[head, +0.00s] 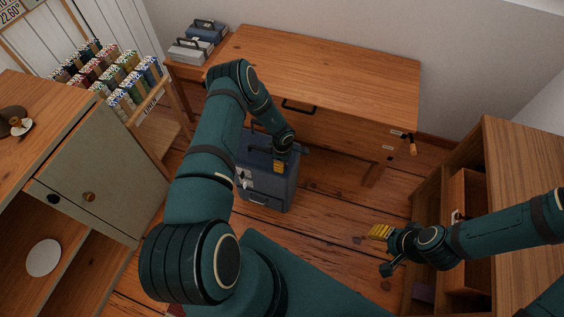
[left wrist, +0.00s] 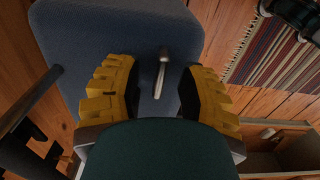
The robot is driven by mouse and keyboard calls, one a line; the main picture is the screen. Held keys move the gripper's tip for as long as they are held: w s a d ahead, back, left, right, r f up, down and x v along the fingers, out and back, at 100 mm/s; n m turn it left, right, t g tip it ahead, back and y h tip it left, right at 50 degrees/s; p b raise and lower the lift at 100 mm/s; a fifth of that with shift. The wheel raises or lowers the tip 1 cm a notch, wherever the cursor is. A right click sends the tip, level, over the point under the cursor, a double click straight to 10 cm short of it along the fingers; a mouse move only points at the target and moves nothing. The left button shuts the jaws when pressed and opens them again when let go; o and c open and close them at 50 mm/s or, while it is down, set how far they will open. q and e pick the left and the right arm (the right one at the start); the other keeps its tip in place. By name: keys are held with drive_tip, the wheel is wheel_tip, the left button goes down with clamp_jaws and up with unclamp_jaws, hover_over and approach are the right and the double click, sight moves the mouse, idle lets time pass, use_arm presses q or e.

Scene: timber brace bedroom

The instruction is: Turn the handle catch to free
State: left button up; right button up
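A blue case (head: 266,180) stands on the floor in front of the desk, partly hidden by my left arm. In the left wrist view its blue face (left wrist: 110,30) fills the upper middle. A small silver lever catch (left wrist: 161,74) lies on that face, pointing down the picture. My left gripper (left wrist: 160,95) is open, with one yellow finger on each side of the catch and a visible gap to both. In the head view the left gripper (head: 280,166) is at the case. My right gripper (head: 381,232) is over the floor at right, away from the case; its finger gap is unclear.
A wooden desk (head: 330,65) stands behind the case. A grey-green cabinet (head: 105,165) and a rack of bottles (head: 110,75) are at left. Open wooden shelving (head: 470,190) is at right, close to my right arm. A striped rug (left wrist: 270,55) shows in the wrist view.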

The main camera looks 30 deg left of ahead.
use_arm(q)
clamp_jaws()
drive_tip(key=shift+n, duration=0.3)
drive_tip(key=n, duration=0.3)
drive_tip(key=shift+n, duration=0.3)
drive_tip(key=n, duration=0.4)
drive_tip(key=shift+n, duration=0.3)
drive_tip(key=n, duration=0.8)
drive_tip(key=shift+n, duration=0.4)
